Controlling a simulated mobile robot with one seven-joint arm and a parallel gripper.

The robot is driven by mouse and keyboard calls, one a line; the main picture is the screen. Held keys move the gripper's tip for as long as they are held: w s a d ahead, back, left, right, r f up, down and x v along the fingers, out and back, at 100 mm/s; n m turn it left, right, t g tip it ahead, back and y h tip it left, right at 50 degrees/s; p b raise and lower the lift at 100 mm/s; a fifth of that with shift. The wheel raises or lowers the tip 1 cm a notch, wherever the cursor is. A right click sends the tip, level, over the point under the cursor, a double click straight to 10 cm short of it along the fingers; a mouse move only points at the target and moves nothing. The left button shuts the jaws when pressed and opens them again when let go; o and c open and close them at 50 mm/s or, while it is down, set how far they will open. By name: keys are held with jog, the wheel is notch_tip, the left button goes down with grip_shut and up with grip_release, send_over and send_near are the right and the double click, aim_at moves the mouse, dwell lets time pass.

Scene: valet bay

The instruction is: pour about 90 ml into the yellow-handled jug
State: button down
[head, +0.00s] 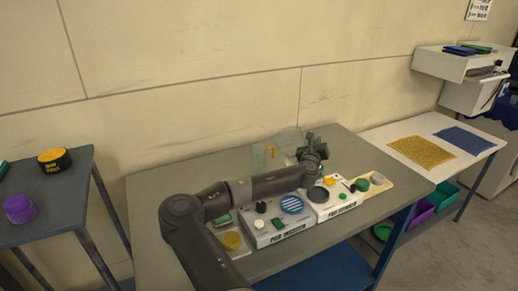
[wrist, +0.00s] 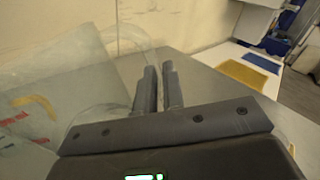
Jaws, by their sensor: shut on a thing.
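The yellow-handled jug (head: 259,157) is clear and stands on the grey table, with its yellow handle on its right side. My gripper (head: 303,151) is to the right of it and shut on a clear vessel (head: 289,138). In the wrist view my gripper's fingers (wrist: 159,88) are close together, and the clear vessel (wrist: 95,62) fills the left side. The jug's yellow handle (wrist: 38,104) shows through it, with red marks lower left. I cannot tell the liquid level in either vessel or whether they touch.
White boxes with coloured lids and knobs (head: 279,222) stand along the table's front, under my arm. A wooden board (head: 376,190) is at their right. A white table (head: 430,127) with yellow and blue mats is further right. A dark side table (head: 50,205) stands left.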

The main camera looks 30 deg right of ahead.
aim_at(306, 131)
jog(key=shift+w+a+n, duration=0.25)
jog(key=shift+a+n, duration=0.05)
jog(key=shift+n, duration=0.1)
jog(key=r+n, duration=0.1)
jog(key=w+a+r+n, duration=0.1)
jog(key=r, duration=0.1)
jog(key=w+a+r+n, duration=0.1)
jog(key=shift+w+a+r+n, duration=0.15)
jog(key=shift+a+n, duration=0.05)
jog(key=shift+n, duration=0.1)
jog(key=shift+w+a+r+n, duration=0.2)
jog(key=shift+r+n, duration=0.2)
jog(key=shift+r, duration=0.15)
jog(key=shift+w+a+r+n, duration=0.15)
jog(key=shift+a+r+n, duration=0.05)
jog(key=shift+r+n, duration=0.25)
jog(key=shift+w+a+r+n+p, duration=0.15)
jog(key=shift+w+a+r+n, duration=0.1)
jog(key=shift+r+n, duration=0.15)
jog(key=shift+w+a+r+n+p, duration=0.15)
jog(key=shift+w+a+r+n, duration=0.1)
jog(key=shift+r, duration=0.45)
jog(key=shift+w+a+r+n+p, duration=0.65)
jog(key=shift+a+r+n, duration=0.1)
jog(key=shift+r+n, duration=0.2)
jog(key=shift+w+a+r+n+p, duration=0.35)
jog(key=shift+w+a+n, duration=0.2)
jog(key=shift+a, duration=0.05)
dwell(0.7)
